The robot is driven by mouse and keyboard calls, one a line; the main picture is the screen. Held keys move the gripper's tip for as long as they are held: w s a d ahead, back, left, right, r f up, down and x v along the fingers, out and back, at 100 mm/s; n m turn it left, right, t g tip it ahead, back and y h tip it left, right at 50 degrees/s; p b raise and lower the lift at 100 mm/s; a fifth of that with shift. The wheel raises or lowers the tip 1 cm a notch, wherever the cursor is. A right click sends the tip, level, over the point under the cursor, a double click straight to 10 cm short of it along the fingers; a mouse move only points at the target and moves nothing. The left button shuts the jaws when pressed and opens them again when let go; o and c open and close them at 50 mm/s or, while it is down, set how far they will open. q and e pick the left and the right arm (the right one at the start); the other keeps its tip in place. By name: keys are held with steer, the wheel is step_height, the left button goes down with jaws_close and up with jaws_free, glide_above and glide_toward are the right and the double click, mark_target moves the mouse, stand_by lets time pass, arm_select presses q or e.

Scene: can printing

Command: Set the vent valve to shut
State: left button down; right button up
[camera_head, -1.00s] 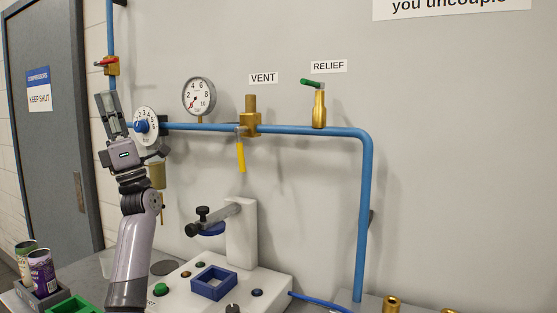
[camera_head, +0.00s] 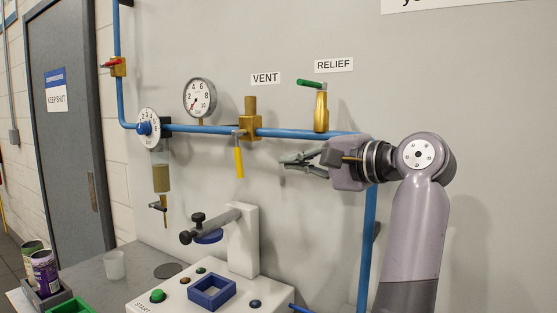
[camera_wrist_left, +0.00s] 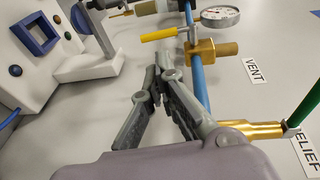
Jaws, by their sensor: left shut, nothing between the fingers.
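The brass vent valve (camera_head: 251,122) sits on the blue pipe below the VENT label (camera_head: 265,79). Its yellow handle (camera_head: 239,162) hangs straight down, crosswise to the pipe. In the left wrist view the handle (camera_wrist_left: 158,35) and valve body (camera_wrist_left: 201,51) lie beyond my fingertips. My left gripper (camera_head: 284,161) is shut and empty, a short way right of the handle, pointing left toward it and apart from it. Its fingers (camera_wrist_left: 160,74) come together at the tips in the wrist view. My right gripper does not show.
The brass relief valve (camera_head: 321,110) with its green lever stands on the pipe above my gripper. A pressure gauge (camera_head: 200,97) and a white dial (camera_head: 149,128) are to the left. Below is a white machine (camera_head: 240,240) with a blue square frame (camera_head: 212,291).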

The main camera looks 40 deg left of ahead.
mark_target(240, 161)
arm_select(q)
steer(key=a+p, duration=0.1)
steer(key=a, duration=0.3)
steer(key=a+f+p, duration=0.1)
steer(key=a, duration=0.3)
steer(key=w+a+p, duration=0.1)
steer(key=a, duration=0.3)
steer(key=shift+a+f+p, duration=0.15)
steer(key=shift+a+p, duration=0.05)
steer(key=shift+p, duration=0.15)
steer(key=shift+a+f, duration=0.2)
steer(key=shift+a, duration=0.2)
steer(key=shift+a+f+b, duration=0.1)
steer(key=shift+f+b, duration=0.05)
steer(key=shift+b, duration=0.15)
steer(key=a+y+b, duration=0.1)
steer(key=b, duration=0.3)
steer(key=shift+f, duration=0.3)
steer(key=shift+r+y+b, duration=0.2)
steer(key=shift+y+b, duration=0.2)
steer(key=shift+b, duration=0.2)
steer(key=shift+r, duration=0.1)
